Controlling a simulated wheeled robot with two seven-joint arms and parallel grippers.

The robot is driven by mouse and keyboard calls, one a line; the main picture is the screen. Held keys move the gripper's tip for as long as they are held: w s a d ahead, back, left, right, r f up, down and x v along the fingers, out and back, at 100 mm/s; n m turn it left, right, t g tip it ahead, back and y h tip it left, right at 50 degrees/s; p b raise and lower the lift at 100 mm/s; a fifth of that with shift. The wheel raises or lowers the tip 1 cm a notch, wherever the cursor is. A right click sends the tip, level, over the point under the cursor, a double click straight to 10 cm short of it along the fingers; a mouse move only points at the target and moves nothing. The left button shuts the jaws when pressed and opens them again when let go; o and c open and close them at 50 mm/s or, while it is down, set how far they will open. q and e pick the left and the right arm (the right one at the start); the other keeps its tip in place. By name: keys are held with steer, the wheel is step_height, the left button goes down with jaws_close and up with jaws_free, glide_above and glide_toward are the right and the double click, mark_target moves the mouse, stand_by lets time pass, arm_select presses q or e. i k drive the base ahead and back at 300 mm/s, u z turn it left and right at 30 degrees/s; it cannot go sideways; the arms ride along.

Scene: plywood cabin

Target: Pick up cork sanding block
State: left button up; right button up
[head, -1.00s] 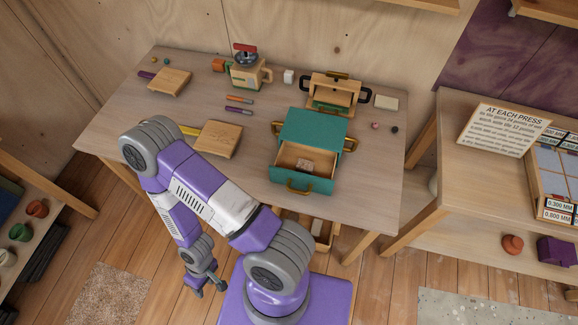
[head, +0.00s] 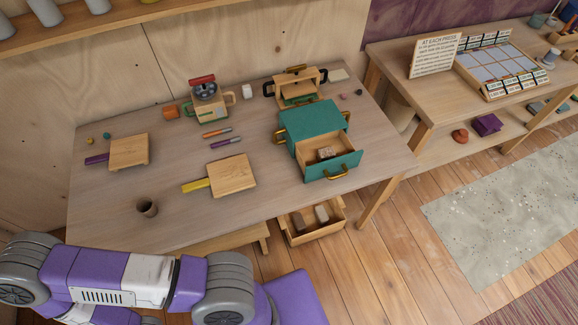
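A brown block (head: 299,221), which may be the cork sanding block, lies in the open wooden drawer (head: 336,228) under the table. A paler grey block (head: 321,214) lies beside it on the right. A small light-brown block (head: 326,152) with dark marks sits in the open drawer (head: 348,165) of the teal box (head: 312,125) on the table. I cannot tell for certain which block is cork. One of my arms crosses the lower left of the view, but its gripper is out of the picture. My other gripper is not seen either.
The table (head: 180,180) holds two wooden boards (head: 232,174) (head: 129,151), a brown cup (head: 147,207), pens (head: 217,132) and a wooden press-like box (head: 298,88).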

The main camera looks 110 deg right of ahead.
mark_target(324, 154)
steer(key=u, duration=0.05)
steer(key=i, duration=0.15)
steer(key=u, duration=5.85)
steer(key=i, duration=1.65)
steer(key=u, duration=1.05)
